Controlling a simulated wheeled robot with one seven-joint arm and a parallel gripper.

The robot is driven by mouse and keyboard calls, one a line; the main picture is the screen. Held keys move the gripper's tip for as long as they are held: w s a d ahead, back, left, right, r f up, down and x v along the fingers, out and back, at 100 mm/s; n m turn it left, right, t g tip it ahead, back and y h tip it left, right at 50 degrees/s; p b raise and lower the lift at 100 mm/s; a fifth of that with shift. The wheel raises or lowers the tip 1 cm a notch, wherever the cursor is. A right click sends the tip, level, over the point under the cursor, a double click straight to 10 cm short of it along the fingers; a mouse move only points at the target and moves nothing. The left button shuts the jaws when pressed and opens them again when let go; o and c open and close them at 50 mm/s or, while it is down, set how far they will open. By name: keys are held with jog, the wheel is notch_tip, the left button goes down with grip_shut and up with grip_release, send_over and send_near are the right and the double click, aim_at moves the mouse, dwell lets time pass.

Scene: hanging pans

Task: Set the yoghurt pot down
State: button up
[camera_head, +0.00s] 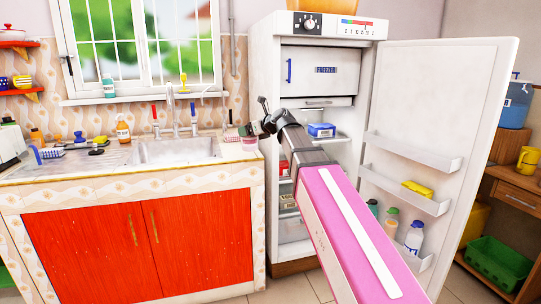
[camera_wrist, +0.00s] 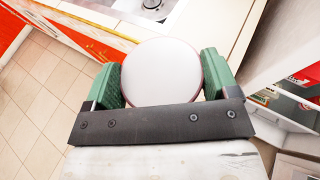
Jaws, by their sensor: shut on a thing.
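The yoghurt pot (camera_wrist: 160,72) shows in the wrist view as a round, pale lid with a thin reddish rim. It sits between the two green finger pads of my gripper (camera_wrist: 163,84), which is shut on it. In the head view my gripper (camera_head: 245,130) is at the right end of the sink counter (camera_head: 200,172). The small pinkish-white pot (camera_head: 249,144) shows just below the fingers, by the counter's right edge. The pot's base is hard to make out, so I cannot tell whether it touches the counter.
The sink basin (camera_head: 175,150) lies left of my gripper, with taps behind it. The fridge (camera_head: 264,100) stands close on the right, its door (camera_head: 440,130) open. A blue box (camera_head: 321,130) is on a fridge shelf.

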jog(key=s+d+f, duration=0.4)
jog(key=d+f, duration=0.4)
jog(key=d, duration=0.1)
jog(key=s+d+f, duration=0.5)
jog(key=d+f, duration=0.4)
jog(key=s+d+f+n, duration=0.1)
jog(key=s+d+f, duration=0.3)
jog(key=d+f, duration=0.5)
jog(key=shift+s+g+y, duration=0.3)
jog(key=shift+s+g, duration=0.05)
jog(key=shift+g, duration=0.05)
